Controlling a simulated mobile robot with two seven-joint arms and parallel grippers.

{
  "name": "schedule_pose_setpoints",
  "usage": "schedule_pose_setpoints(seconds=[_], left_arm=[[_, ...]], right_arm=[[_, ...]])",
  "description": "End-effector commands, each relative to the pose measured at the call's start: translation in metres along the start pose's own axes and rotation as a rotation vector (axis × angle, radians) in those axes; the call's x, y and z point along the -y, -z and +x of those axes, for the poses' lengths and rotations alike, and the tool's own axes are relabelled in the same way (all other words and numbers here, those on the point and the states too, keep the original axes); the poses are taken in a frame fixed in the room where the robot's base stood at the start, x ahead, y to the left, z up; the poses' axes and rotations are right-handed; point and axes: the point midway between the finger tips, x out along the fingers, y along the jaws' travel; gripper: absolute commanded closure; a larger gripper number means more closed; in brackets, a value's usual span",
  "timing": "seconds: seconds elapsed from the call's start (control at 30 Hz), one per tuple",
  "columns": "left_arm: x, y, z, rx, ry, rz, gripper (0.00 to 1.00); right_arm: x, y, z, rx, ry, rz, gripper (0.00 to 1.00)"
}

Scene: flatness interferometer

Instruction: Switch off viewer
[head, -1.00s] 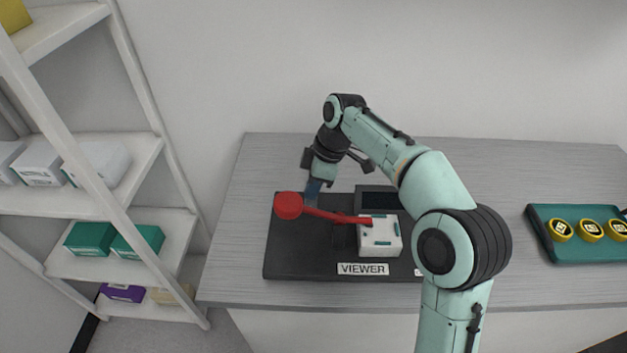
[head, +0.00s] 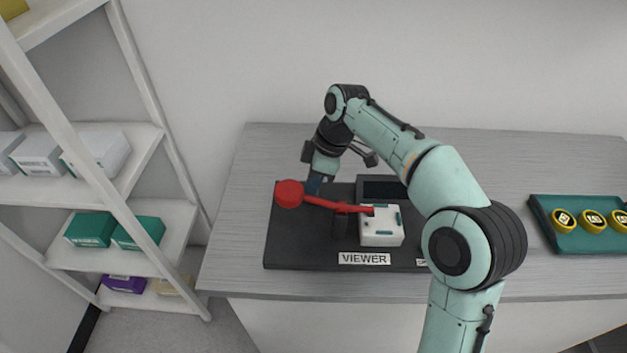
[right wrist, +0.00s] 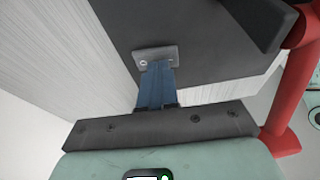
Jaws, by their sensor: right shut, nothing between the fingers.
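The viewer is a dark base plate (head: 300,257) on the bench, with a label reading VIEWER (head: 364,259). A red lever (head: 325,203) with a round red knob (head: 289,193) at its left end runs right to a white box (head: 381,229). My right gripper (head: 314,186) is at the plate's back left, behind the lever. Its blue fingers (right wrist: 156,85) are together and empty, apart from the lever. In the right wrist view the red lever (right wrist: 301,85) is at the right edge. A grey piece (right wrist: 155,57) is at the fingertips; contact is unclear. My left gripper is out of view.
A dark screen-like panel (head: 382,188) stands at the plate's back, partly hidden by my arm. A teal tray (head: 580,244) with yellow round pieces lies at the right. A white shelf (head: 150,150) with boxes stands left of the bench. The bench's left end is clear.

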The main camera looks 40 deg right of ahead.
Motion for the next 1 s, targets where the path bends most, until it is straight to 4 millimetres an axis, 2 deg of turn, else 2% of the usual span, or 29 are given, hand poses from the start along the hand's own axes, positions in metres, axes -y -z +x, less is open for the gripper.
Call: schedule_pose_setpoints(seconds=[0.17, 0.4, 0.6, 0.8, 1.0], left_arm=[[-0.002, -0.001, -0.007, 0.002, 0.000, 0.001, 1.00], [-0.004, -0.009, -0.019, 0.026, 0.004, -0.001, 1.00], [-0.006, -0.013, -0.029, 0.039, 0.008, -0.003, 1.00], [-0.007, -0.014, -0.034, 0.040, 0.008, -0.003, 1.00], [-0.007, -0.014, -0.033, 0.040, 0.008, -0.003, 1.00]], right_arm=[[-0.001, 0.001, -0.024, -0.002, -0.004, 0.000, 1.00], [-0.001, 0.001, -0.081, -0.002, -0.005, 0.001, 1.00], [-0.001, 0.001, -0.118, -0.001, -0.003, 0.000, 1.00], [0.000, 0.000, -0.133, 0.000, 0.000, 0.000, 1.00], [0.000, 0.000, -0.134, 0.000, 0.001, 0.000, 1.00]])
